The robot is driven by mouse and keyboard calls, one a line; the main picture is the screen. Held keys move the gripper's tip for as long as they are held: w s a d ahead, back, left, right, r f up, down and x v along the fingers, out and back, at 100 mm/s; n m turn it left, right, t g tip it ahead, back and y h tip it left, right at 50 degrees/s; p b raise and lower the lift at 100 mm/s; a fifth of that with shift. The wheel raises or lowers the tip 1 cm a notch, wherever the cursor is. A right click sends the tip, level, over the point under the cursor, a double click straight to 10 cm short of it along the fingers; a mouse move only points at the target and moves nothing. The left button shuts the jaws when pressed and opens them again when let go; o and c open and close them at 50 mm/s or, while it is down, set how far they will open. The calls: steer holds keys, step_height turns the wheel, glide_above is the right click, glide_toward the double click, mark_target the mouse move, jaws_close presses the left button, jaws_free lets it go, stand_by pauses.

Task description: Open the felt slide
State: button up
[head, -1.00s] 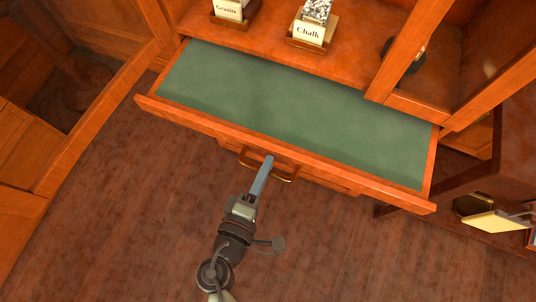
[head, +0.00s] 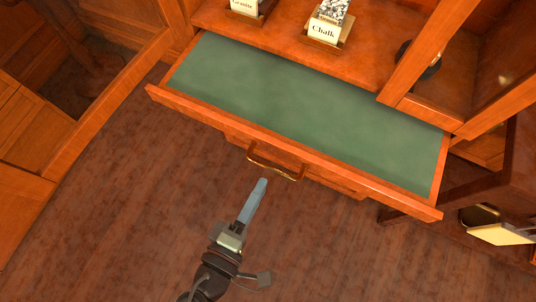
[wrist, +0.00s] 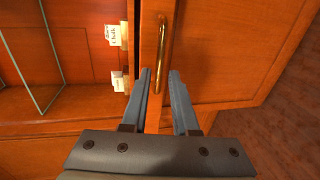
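The felt slide (head: 290,105), a flat board with green felt and an orange wooden rim, stands pulled out from the cabinet in the head view. Its curved brass handle (head: 275,169) is on the front face. My gripper (head: 263,183) is just in front of the handle, apart from it, over the floor.
Stone samples with cards, one reading "Chalk" (head: 324,28), stand on the cabinet shelf behind the slide. A wooden door frame (head: 105,95) is at left. A dark shelf with a pale yellow object (head: 500,234) is at right. The floor (head: 130,200) in front is clear.

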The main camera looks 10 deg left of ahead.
steer(key=v, duration=0.6)
stand_by(0.3)
